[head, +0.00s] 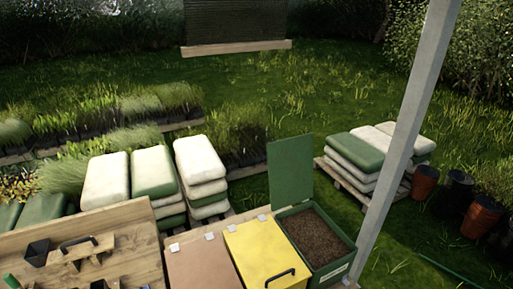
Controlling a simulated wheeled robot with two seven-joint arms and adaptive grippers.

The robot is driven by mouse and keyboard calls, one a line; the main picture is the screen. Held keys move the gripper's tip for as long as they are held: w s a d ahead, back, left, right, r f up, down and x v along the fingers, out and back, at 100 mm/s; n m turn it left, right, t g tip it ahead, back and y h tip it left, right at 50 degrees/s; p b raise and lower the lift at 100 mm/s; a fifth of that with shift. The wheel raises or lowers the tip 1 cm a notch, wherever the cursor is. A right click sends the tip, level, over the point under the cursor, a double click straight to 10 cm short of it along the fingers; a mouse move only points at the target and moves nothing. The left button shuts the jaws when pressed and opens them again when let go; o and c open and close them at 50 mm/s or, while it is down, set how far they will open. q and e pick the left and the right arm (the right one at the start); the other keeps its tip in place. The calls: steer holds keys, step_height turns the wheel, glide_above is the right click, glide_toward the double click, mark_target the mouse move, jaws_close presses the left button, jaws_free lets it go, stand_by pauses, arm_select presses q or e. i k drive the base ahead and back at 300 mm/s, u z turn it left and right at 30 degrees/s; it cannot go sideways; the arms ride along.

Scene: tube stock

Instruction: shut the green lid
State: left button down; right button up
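The green lid (291,172) stands open and upright at the back edge of a green bin (331,273). The bin is filled with dark brown soil (312,236), which shows uncovered. The bin is at the lower middle right, beside a bin with a closed yellow lid (262,252). Neither of my grippers shows in the head view.
A bin with a closed brown lid (202,268) is left of the yellow one. A wooden board (120,222) with tools stands at lower left. A grey post (404,140) rises close to the green bin's right side. Stacked sacks (200,160) and potted plants stand behind.

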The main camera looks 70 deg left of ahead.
mark_target(290, 160)
steer(key=k, duration=0.4)
steer(key=u, duration=0.65)
